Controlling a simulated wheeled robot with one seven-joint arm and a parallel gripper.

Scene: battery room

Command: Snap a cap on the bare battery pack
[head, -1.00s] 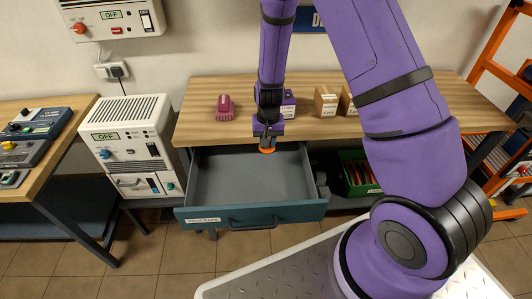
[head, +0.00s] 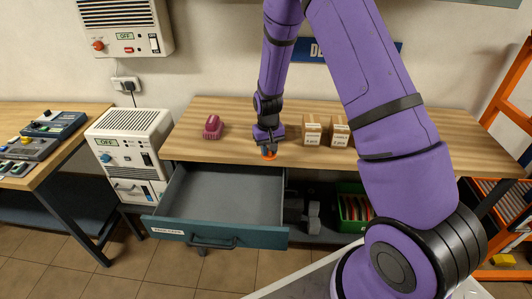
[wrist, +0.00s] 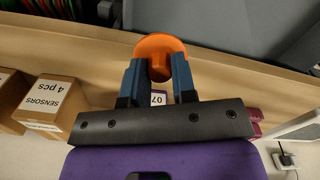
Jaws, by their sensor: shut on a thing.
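My gripper (head: 269,150) is shut on an orange cap (head: 269,156), in front of the workbench's front edge. The wrist view shows the round cap (wrist: 160,43) between the two blue fingers. A crimson battery pack (head: 213,126) stands on the bench left of my gripper; a bit of it shows at the right in the wrist view (wrist: 255,120). Behind my gripper, a label reading 07 (wrist: 158,99) shows between the fingers; the thing bearing it is mostly hidden. I cannot tell which pack is bare.
The teal drawer (head: 215,234) under the bench is pulled out, and its visible floor is empty. Cardboard boxes (head: 312,130) stand on the bench right of my gripper. A green crate (head: 352,212) sits below. A white cabinet (head: 128,145) stands at the left.

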